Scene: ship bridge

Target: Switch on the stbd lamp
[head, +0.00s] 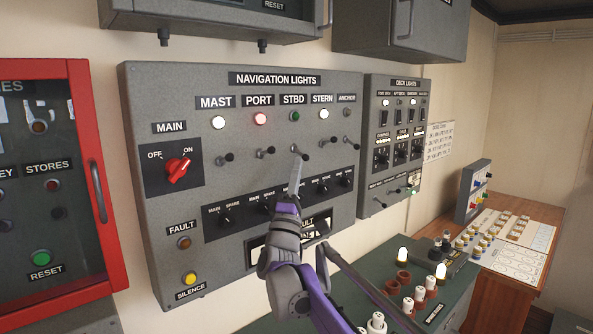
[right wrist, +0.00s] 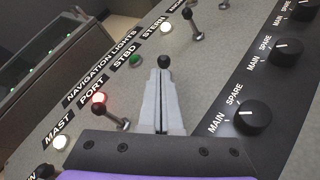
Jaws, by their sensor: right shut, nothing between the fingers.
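The stbd lamp (head: 294,116) is a small dark green lens under the STBD label on the navigation lights panel (head: 140,90). It looks dim beside the bright mast, port and stern lamps. It also shows in the right wrist view (right wrist: 135,60). The black ball knob (right wrist: 163,61) of the stbd lever stands just past the fingertips of my right gripper (right wrist: 161,73); whether they touch I cannot tell. The gripper's fingers are shut and empty, and hide the lever's base in the wrist view. In the head view my right gripper (head: 297,163) points up at this lever. My left gripper is not in view.
The port lever (right wrist: 122,123) and stern lever (right wrist: 198,36) stand close on either side. A row of main/spare knobs (right wrist: 238,117) lies beside them. A red main switch (head: 178,169) sits at the panel's left. A green console (head: 385,262) juts out below right.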

